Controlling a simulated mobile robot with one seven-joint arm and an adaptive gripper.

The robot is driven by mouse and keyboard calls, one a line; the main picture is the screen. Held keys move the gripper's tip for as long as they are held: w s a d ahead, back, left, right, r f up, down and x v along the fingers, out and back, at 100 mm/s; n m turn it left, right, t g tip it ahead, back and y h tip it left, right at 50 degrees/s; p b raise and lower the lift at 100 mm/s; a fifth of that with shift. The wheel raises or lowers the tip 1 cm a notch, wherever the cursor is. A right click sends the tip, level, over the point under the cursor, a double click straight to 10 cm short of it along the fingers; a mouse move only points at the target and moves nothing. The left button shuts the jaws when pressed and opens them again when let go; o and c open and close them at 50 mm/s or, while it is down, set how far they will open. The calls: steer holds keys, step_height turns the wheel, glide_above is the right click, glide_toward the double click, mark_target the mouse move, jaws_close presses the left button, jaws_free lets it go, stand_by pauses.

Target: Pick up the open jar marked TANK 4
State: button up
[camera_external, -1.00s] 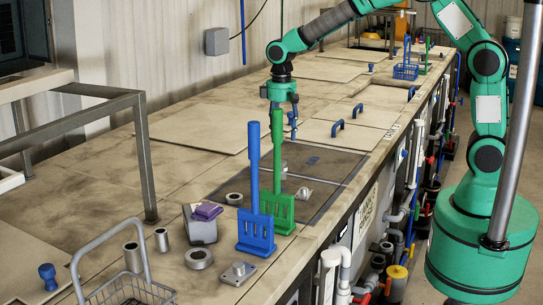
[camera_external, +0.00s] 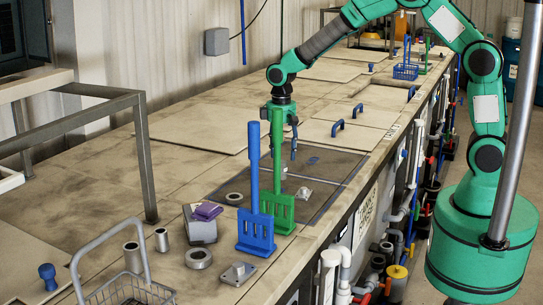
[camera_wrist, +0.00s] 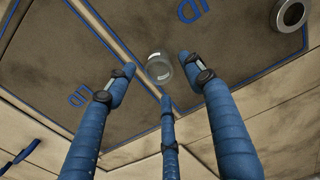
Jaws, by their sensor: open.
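A small clear glass jar (camera_wrist: 158,67) with a pale label stands on the dark panel in the wrist view; its marking is too small to read. In the outside view a bit of glass (camera_external: 283,173), probably this jar, shows beside the green rack's handle, mostly hidden. My gripper (camera_wrist: 160,77) points down with its three blue fingers spread. In the wrist view the jar appears between and beyond the fingertips; I cannot tell the exact height gap. In the outside view my gripper (camera_external: 288,150) hangs above the panel, partly hidden by the upright handles.
A green rack (camera_external: 280,212) and a blue rack (camera_external: 256,232) with tall handles stand in front of my gripper. A metal ring (camera_wrist: 290,14) lies on the panel. A grey block (camera_external: 200,228), metal cylinders and a wire basket (camera_external: 130,292) are nearer. Lids behind are clear.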

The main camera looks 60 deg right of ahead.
mark_target(282, 171)
steer(key=shift+f, duration=0.65)
steer(key=shift+f, duration=0.1)
steer(key=shift+f, duration=2.45)
steer(key=c, duration=1.1)
